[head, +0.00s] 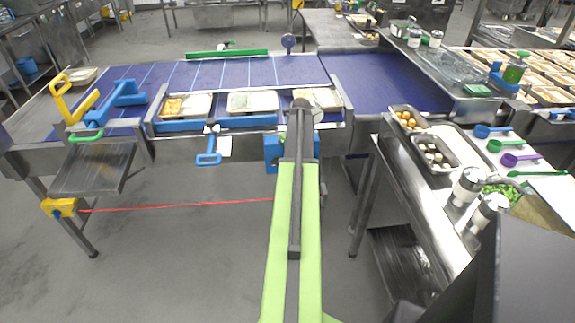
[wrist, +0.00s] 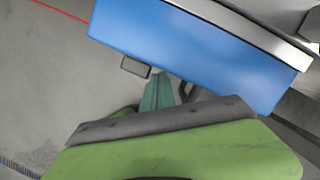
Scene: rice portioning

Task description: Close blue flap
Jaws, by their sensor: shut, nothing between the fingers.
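A blue panel (head: 273,152) hangs at the front edge of the conveyor, partly hidden behind my arm in the head view. A broad blue face (wrist: 190,45) fills the upper part of the wrist view; it looks like the same panel. I cannot tell whether it is the flap. Another blue piece, a gate with a handle (head: 122,98), lies across the left of the belt. My gripper (wrist: 160,76) shows as green fingers, shut and empty, just below the blue face. I cannot tell whether they touch it. In the head view my arm hides the gripper.
Blue-edged holders with food trays (head: 252,102) line the belt front. A blue handle (head: 209,159) hangs below them. A yellow box (head: 60,207) sends a red beam across the open floor. A steel counter (head: 402,183) with pans and shakers stands at right.

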